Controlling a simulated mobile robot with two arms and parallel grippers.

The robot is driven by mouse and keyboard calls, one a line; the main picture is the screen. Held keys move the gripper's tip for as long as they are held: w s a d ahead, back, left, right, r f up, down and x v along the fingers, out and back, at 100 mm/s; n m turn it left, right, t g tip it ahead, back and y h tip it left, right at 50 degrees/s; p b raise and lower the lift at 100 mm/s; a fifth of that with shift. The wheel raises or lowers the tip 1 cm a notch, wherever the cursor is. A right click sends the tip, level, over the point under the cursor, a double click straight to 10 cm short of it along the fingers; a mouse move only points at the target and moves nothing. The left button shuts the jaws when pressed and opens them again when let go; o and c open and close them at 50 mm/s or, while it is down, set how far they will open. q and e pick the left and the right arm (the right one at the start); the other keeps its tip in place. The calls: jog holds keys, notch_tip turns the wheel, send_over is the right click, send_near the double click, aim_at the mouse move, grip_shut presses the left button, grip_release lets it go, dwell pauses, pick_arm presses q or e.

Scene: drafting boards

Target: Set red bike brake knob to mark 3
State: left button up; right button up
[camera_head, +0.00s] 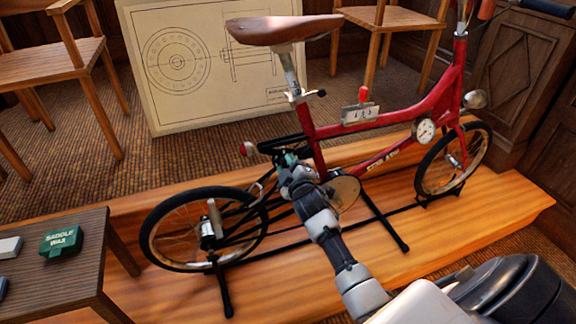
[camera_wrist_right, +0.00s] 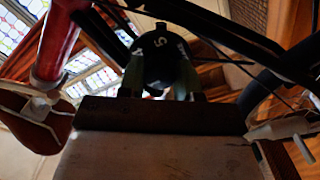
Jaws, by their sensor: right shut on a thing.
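The red bike (camera_head: 372,125) stands upright on a black stand on a wooden platform. My right gripper (camera_head: 285,160) reaches in at the frame behind the seat tube, under the saddle. In the right wrist view my right gripper (camera_wrist_right: 160,85) is shut on a dark round knob (camera_wrist_right: 160,62), with one finger on each side. In the head view the knob is mostly hidden by my gripper. My left gripper is not in view.
A plate with a red-topped lever (camera_head: 362,108) and a round white gauge (camera_head: 425,131) sit on the bike. Wooden chairs and a drawing board (camera_head: 205,60) stand behind.

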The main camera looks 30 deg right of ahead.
jog(key=shift+f, duration=0.1)
jog(key=o, duration=0.9)
jog(key=shift+s, duration=0.1)
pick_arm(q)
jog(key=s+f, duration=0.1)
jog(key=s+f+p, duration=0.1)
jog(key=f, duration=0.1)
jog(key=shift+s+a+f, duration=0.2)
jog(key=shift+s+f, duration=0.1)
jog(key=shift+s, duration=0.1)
pick_arm(e)
jog(key=v, duration=1)
jog(key=shift+s, duration=0.35)
